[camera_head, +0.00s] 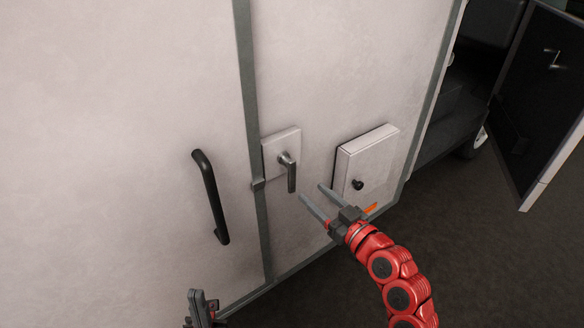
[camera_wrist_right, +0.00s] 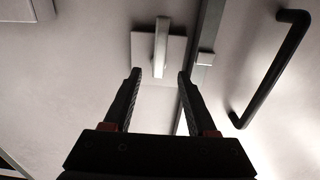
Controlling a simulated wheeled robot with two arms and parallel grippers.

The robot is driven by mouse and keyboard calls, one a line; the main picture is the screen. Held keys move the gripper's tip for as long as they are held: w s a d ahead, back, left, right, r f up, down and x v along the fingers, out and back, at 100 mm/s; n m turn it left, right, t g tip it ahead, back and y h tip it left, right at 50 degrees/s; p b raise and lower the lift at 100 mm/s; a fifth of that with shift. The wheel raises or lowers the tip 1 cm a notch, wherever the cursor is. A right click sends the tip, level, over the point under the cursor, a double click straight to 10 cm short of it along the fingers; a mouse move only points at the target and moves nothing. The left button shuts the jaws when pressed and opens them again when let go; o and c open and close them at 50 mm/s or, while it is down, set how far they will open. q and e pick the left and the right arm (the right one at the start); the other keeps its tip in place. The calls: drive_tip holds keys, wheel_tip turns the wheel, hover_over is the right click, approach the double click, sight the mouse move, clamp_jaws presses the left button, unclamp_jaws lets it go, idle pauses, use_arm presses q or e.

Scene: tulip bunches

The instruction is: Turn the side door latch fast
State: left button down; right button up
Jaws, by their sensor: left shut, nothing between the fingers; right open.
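The side door latch (camera_head: 290,172) is a grey lever on a pale square plate (camera_head: 273,146), right of the dark seam strip. Its lever hangs down, slightly tilted in the head view. My right gripper (camera_head: 312,197) is open and empty, a little below and right of the lever, apart from it. In the right wrist view, the latch lever (camera_wrist_right: 161,48) shows ahead, between the lines of the open fingers (camera_wrist_right: 158,78), beyond their tips. My left gripper (camera_head: 197,300) is shut and empty at the bottom edge, low in front of the door, far from the latch.
A black bar handle (camera_head: 211,197) stands out left of the seam; it also shows in the right wrist view (camera_wrist_right: 272,80). A white box with a black knob (camera_head: 364,160) sits close right of the latch. An open dark door panel (camera_head: 535,105) stands at far right.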

sight(294, 175)
drive_tip(key=p+x, duration=0.3)
drive_tip(key=x, duration=0.7)
clamp_jaws()
idle(1.2)
